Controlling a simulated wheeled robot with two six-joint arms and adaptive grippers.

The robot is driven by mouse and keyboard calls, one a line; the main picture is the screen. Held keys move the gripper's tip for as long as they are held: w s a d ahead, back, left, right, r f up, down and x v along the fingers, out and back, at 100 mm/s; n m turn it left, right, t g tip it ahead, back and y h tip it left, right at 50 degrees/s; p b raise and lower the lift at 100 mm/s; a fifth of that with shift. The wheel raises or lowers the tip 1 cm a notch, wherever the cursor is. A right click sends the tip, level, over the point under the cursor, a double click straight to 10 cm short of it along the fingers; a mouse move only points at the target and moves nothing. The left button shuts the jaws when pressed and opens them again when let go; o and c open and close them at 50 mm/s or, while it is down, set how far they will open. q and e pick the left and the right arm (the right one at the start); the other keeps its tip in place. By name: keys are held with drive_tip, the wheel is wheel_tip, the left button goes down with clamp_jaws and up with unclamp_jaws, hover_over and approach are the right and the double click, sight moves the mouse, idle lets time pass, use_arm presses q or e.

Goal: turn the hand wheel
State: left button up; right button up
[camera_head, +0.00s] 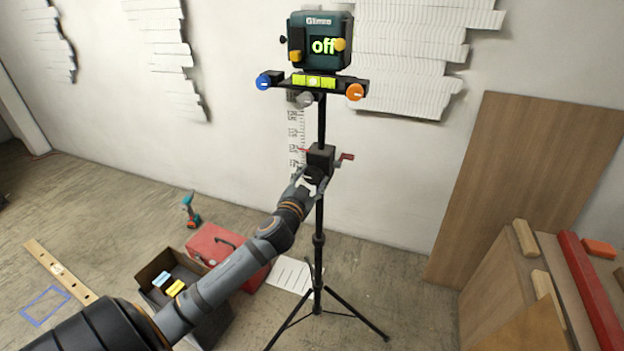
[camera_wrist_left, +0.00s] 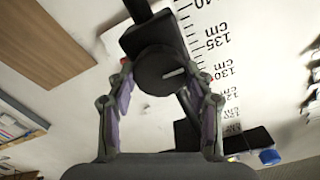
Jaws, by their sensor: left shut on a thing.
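A black round hand wheel (camera_wrist_left: 160,72) with a pale mark on its face sits on a dark block (camera_head: 321,158) partway up a black tripod. In the left wrist view the wheel lies between the two fingers of my left gripper (camera_wrist_left: 160,95), which is shut on it. In the head view my left gripper (camera_head: 312,180) reaches the block from below left and mostly hides the wheel. A teal device (camera_head: 319,56) reading "off" stands on top of the tripod. My right gripper is not in view.
Below the device is a bar with a yellow level (camera_head: 314,82), a blue knob (camera_head: 263,82) and an orange knob (camera_head: 355,92). A red toolbox (camera_head: 217,243) and an open dark box (camera_head: 152,268) stand on the floor. A wooden board (camera_head: 520,180) leans at right.

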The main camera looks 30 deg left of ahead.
use_arm(q)
drive_tip(key=shift+f, duration=0.15)
drive_tip(key=o, duration=1.2)
drive_tip(key=shift+s, duration=0.1)
drive_tip(key=v, duration=1.2)
drive_tip(key=shift+d, duration=0.1)
